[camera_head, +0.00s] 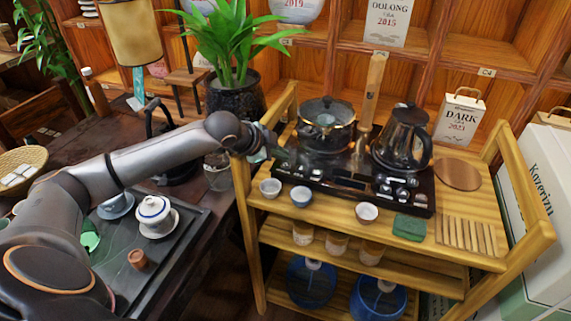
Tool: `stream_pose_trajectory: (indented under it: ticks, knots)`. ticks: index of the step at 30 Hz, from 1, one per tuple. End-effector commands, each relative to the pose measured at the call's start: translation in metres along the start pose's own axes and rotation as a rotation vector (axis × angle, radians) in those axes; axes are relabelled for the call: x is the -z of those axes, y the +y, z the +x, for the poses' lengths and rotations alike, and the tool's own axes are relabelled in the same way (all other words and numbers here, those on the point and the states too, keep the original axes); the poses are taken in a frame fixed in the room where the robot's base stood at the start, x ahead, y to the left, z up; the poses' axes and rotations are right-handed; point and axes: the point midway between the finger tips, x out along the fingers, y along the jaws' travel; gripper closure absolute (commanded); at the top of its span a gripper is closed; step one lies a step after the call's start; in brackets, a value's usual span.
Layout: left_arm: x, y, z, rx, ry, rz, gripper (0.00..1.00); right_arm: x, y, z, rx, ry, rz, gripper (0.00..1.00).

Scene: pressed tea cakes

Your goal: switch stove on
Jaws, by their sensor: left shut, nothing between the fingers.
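The stove (345,181) is a long black unit with a front control panel on the wooden cart's top shelf. Small knobs or buttons show on the panel, but they are too small to read. A glass pot (326,125) with a lid sits on its left side and a dark kettle (402,140) on its right side. My left gripper (272,149) reaches in from the left to the stove's left end. It is shut and empty; whether it touches the stove I cannot tell. My right gripper is not in view.
White cups (270,187) stand in front of the stove on the wooden cart (330,212). A green cloth (409,227) and round wooden board (458,174) lie at right. A potted plant (233,100) and tea tray (190,222) with a lidded bowl (155,215) are at left.

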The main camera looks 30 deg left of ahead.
Motion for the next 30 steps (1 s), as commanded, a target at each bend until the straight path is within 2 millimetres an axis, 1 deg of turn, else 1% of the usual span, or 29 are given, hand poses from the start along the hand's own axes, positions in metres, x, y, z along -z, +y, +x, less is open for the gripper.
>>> stream_pose_trajectory:
  ticks: [9, 30]
  knots:
    - [-0.004, 0.0042, 0.0053, -0.001, -0.001, 0.0, 1.0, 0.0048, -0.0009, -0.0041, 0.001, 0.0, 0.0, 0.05]
    - [-0.0061, 0.0064, 0.0086, -0.001, 0.0, 0.0, 1.0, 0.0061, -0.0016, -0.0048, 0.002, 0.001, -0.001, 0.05]
